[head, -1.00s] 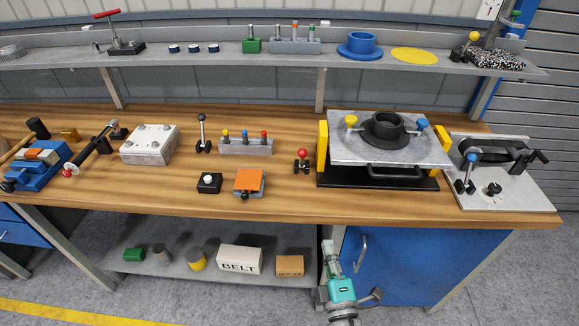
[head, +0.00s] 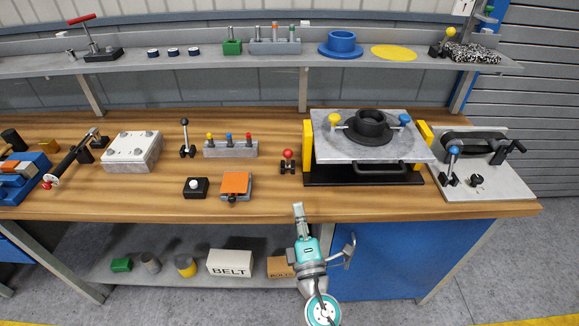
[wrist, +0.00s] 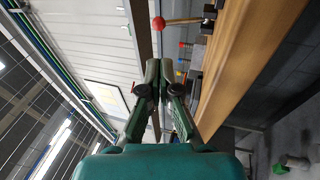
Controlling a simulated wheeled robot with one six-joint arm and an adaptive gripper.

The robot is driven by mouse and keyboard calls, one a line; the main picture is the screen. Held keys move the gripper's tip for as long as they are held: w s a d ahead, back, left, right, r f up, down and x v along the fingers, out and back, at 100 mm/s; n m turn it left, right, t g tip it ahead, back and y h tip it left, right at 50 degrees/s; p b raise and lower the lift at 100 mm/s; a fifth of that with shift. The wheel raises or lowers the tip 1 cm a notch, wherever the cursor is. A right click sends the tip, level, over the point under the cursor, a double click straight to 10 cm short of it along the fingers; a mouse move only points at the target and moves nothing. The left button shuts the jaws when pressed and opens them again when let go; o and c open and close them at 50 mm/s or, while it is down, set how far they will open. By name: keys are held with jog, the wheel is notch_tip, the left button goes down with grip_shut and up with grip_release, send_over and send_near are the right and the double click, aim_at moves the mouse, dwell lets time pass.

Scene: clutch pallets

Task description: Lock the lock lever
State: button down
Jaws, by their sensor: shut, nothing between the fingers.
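Which lever is the lock lever is not marked. A short lever with a red ball knob (head: 288,155) stands on a small black base on the wooden bench, left of the black-and-yellow fixture. Its red knob (wrist: 157,23) and rod also show at the top of the wrist view, beyond my fingertips and apart from them. Other levers are a tall black-knobbed one (head: 185,122) and a blue-knobbed one (head: 454,151) on the right-hand plate. My gripper (head: 298,208) is at the bench's front edge. Its fingers (wrist: 165,68) are shut and empty.
The fixture (head: 310,177) with a grey plate and black flanged ring stands right of the red-knobbed lever. A block with an orange top (head: 236,183) and a black button box (head: 196,188) lie to the left. Bench top (head: 270,205) near my gripper is clear.

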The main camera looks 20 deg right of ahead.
aim_at(289, 154)
jog(key=x, duration=1.3)
jog(key=shift+s, duration=0.1)
jog(key=shift+w+d+r, duration=0.15)
jog(key=shift+w+r, duration=0.15)
jog(key=shift+w+d+r, duration=0.2)
jog(key=shift+w+r, duration=0.4)
jog(key=shift+w, duration=0.05)
jog(key=shift+w+d+r, duration=0.2)
jog(key=shift+w+r, duration=0.1)
jog(key=shift+w, duration=0.25)
jog(key=shift+w+d+r, duration=0.15)
jog(key=shift+w+r, duration=0.1)
jog(key=shift+w, duration=0.25)
jog(key=shift+d+x, duration=0.2)
jog(key=shift+x, duration=0.95)
jog(key=shift+w+d, duration=0.2)
jog(key=shift+w, duration=0.4)
jog(key=shift+w+d, duration=0.2)
jog(key=shift+w, duration=0.35)
jog(key=shift+s+f, duration=0.1)
